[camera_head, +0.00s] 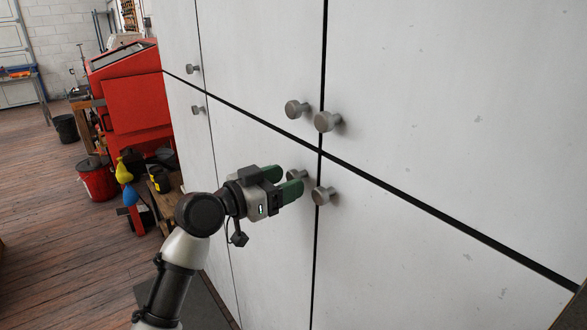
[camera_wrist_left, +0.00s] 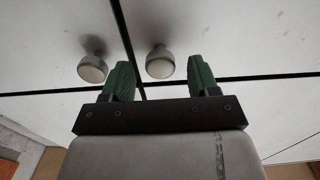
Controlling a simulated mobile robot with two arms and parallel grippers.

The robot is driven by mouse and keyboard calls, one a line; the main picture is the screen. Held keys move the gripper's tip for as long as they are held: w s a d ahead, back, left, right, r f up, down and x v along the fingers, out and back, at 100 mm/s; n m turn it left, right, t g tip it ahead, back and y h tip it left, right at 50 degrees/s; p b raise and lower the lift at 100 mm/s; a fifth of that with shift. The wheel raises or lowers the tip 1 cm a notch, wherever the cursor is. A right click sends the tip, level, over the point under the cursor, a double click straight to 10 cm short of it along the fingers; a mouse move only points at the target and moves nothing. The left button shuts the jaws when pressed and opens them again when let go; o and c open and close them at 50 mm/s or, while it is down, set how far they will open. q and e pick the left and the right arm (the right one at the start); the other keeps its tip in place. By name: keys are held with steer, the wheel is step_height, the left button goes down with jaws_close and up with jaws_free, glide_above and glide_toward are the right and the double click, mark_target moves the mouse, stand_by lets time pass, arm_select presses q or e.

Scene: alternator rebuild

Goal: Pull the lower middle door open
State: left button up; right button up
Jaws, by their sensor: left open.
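The lower middle door (camera_head: 255,220) is a pale grey cabinet panel and stands shut, flush with its neighbours. Its round metal knob (camera_head: 297,175) sits near the door's upper right corner, partly hidden by the green fingers. My left gripper (camera_head: 282,180) is open and points at the cabinet, with its fingertips at this knob. In the left wrist view, a knob that looks to be the same one (camera_wrist_left: 160,63) shows between the two green fingers (camera_wrist_left: 161,80), a little beyond them. I cannot tell whether the fingers touch it. My right gripper is not in view.
The lower right door's knob (camera_head: 322,195) is close beside my left gripper, across the vertical gap. Two upper knobs (camera_head: 297,109) (camera_head: 327,121) are just above. A red machine (camera_head: 135,95) and a red bucket (camera_head: 97,180) stand at the left.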

arm_select(q)
steer(key=shift+p+x, duration=0.3)
steer(key=shift+x, duration=1)
jaws_close()
